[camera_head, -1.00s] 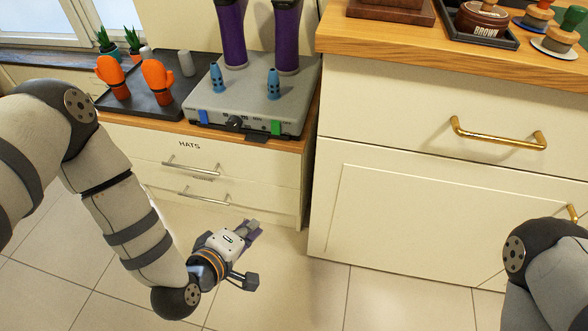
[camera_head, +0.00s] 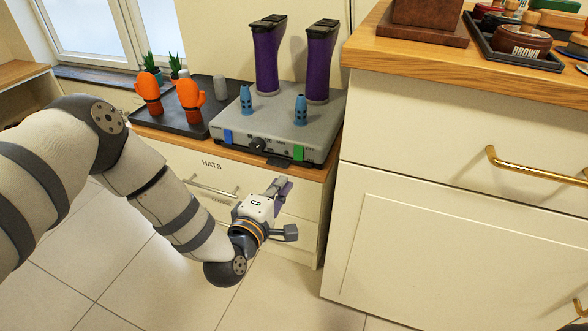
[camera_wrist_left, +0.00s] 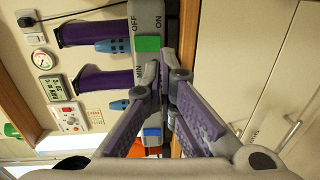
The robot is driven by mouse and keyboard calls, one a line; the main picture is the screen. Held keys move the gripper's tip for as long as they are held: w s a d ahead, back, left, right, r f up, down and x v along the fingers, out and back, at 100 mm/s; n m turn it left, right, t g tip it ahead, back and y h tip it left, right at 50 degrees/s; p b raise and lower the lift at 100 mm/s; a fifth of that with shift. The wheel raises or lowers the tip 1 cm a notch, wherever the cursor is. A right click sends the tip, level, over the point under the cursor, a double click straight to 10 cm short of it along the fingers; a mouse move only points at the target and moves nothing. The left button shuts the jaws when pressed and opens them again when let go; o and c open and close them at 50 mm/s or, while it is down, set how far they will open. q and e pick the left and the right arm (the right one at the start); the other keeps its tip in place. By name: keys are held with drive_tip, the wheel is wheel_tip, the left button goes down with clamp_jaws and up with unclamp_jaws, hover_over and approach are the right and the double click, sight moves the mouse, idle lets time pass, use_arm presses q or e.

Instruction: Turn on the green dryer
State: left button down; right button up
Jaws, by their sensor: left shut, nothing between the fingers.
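The grey dryer box (camera_head: 238,128) stands on the low cabinet, with two purple boots (camera_head: 266,62) (camera_head: 319,68) upright on it. Its front has a green switch (camera_head: 298,153) at right, a blue switch (camera_head: 227,137) at left and a black knob (camera_head: 258,145) between. My left gripper (camera_head: 281,187) is shut and empty, in front of and below the dryer front in the head view. In the left wrist view the shut fingertips (camera_wrist_left: 168,76) overlap the dryer front between the green switch (camera_wrist_left: 147,43) and the blue switch (camera_wrist_left: 152,132). Contact cannot be told.
Orange mittens (camera_head: 189,98) stand on a dark tray (camera_head: 170,121) left of the dryer. A taller cabinet (camera_head: 440,220) with a brass handle (camera_head: 535,167) rises at right. Drawers marked HATS (camera_head: 211,165) are below the dryer. The wrist view shows a wall gauge (camera_wrist_left: 42,60).

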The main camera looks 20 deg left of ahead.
sight(298, 160)
use_arm(q)
drive_tip(key=w, duration=0.2)
drive_tip(key=w+b, duration=0.1)
drive_tip(key=w, duration=0.2)
drive_tip(key=w+f+b, duration=0.1)
drive_tip(key=w, duration=0.1)
drive_tip(key=shift+w+d+f, duration=0.1)
drive_tip(key=shift+w+d, duration=0.05)
drive_tip(key=shift+w, duration=0.5)
